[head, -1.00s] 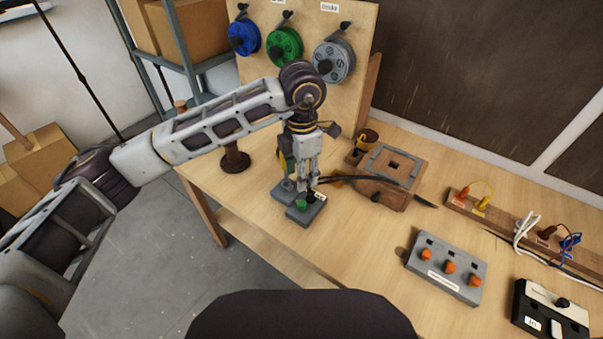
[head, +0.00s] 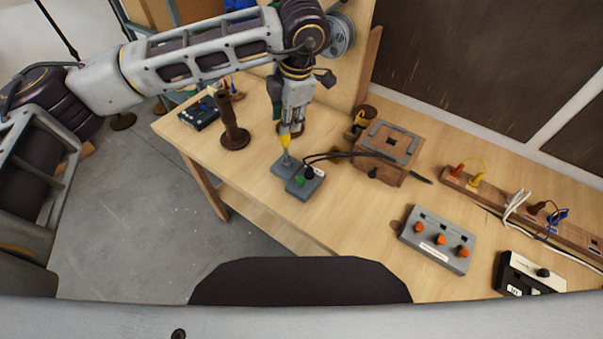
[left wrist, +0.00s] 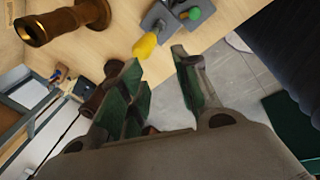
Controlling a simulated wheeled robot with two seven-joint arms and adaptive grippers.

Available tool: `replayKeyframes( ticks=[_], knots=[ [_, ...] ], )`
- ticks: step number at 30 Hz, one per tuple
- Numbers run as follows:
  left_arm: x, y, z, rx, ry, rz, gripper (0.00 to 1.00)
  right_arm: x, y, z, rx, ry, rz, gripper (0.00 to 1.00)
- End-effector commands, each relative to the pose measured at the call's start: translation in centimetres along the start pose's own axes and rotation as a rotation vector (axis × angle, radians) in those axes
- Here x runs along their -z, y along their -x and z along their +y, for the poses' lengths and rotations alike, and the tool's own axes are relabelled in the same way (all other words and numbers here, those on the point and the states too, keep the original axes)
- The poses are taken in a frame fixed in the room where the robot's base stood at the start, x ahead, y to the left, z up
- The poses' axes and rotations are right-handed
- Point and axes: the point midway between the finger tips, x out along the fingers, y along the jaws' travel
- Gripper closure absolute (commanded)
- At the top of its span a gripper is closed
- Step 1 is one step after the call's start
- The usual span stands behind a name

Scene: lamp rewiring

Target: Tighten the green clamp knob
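The green clamp knob (head: 300,181) sits on a small grey clamp block (head: 305,188). A black cable end (head: 310,172) lies at the block beside the knob. A yellow upright handle (head: 286,141) stands on the adjoining grey block (head: 282,166). My left gripper (head: 291,126) is above and behind the knob, close over the yellow handle. In the left wrist view its fingers (left wrist: 157,68) are apart with nothing clearly between them. The yellow handle (left wrist: 146,45) shows just beyond the tips, and the green knob (left wrist: 194,13) is farther off. My right gripper is not in view.
A brown spool stand (head: 233,125) is left of the gripper. A wooden box (head: 388,150) with the cable across it stands right of the clamp. A grey panel with orange knobs (head: 436,240) is farther right. The front left tabletop is clear.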

Motion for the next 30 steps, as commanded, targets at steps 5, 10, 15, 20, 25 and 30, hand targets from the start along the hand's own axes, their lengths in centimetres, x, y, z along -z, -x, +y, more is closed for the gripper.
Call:
replayKeyframes(
  ticks=[5,10,15,20,25,30],
  knots=[
    [0.5,-1.9,-1.0,0.043,-0.134,0.025,0.68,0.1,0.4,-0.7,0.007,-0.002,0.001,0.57],
    [0.3,-3.8,-2.6,0.106,-0.295,0.012,0.68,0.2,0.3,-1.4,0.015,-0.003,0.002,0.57],
    [-0.4,-4.6,-4.1,0.159,-0.467,-0.038,0.68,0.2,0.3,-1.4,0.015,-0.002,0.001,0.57],
    [-1.3,-4.3,-5.0,0.182,-0.632,-0.106,0.68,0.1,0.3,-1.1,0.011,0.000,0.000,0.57],
    [-2.0,-4.2,-5.3,0.177,-0.773,-0.156,0.68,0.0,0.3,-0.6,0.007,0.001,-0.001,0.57],
    [-2.2,-4.2,-5.3,0.170,-0.846,-0.169,0.68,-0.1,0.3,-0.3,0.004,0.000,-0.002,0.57]
  ],
)
